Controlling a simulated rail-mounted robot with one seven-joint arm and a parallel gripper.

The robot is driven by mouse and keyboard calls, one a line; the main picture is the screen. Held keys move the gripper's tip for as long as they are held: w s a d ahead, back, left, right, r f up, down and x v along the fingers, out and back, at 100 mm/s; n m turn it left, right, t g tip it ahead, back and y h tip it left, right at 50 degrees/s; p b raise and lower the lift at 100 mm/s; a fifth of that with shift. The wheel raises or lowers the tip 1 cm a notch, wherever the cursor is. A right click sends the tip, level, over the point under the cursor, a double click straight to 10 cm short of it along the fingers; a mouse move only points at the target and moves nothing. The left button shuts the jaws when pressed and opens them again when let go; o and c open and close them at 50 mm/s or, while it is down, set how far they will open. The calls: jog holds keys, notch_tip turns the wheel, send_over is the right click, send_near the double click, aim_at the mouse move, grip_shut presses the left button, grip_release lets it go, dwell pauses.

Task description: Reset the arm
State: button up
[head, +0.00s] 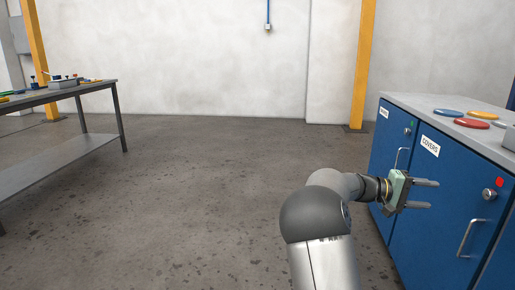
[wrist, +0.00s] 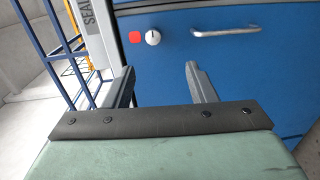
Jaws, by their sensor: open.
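My arm reaches out from the bottom middle of the head view toward the blue cabinet at the right. My gripper (head: 432,194) is open, with its two fingers apart and nothing between them. It points to the right in front of the cabinet door labelled COVERS (head: 430,146). In the wrist view my gripper (wrist: 160,72) shows both fingers spread, with a blue door (wrist: 250,75) beyond them. The head view shows no clear contact between the fingers and the door.
The blue cabinet (head: 385,185) has a handle (head: 467,238), a knob (head: 489,194) and a red marker (head: 500,182). Coloured discs (head: 472,123) lie on its top. A workbench (head: 60,92) with tools stands at the left. The floor (head: 200,180) between is clear. A blue rack (wrist: 60,50) shows in the wrist view.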

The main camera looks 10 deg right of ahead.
jog(key=s+a+r+n+t+y+p, duration=0.1)
jog(key=s+a+r+y+p, duration=0.4)
jog(key=s+a+p, duration=0.4)
jog(key=s+a+r+n+t+y+p, duration=0.1)
jog(key=s+a+r+y+p, duration=0.5)
jog(key=a+p, duration=0.8)
jog(key=s+a+r+n+t+y+p, duration=0.1)
jog(key=s+a+r+t+y+p, duration=0.1)
jog(key=s+a+r+y+p, duration=0.3)
jog(key=s+a+r+p, duration=0.2)
jog(key=s+a+p, duration=0.1)
jog(key=a, duration=0.2)
jog(key=s+a+r+p, duration=0.2)
jog(key=s+a+p, duration=0.1)
jog(key=a, duration=0.3)
jog(key=shift+s+a+r+n+t+y+p, duration=0.15)
jog(key=shift+s+a+n+t+y+p, duration=0.15)
jog(key=shift+t+y, duration=0.1)
jog(key=shift+d, duration=0.1)
jog(key=c, duration=0.3)
jog(key=shift+w+d, duration=0.1)
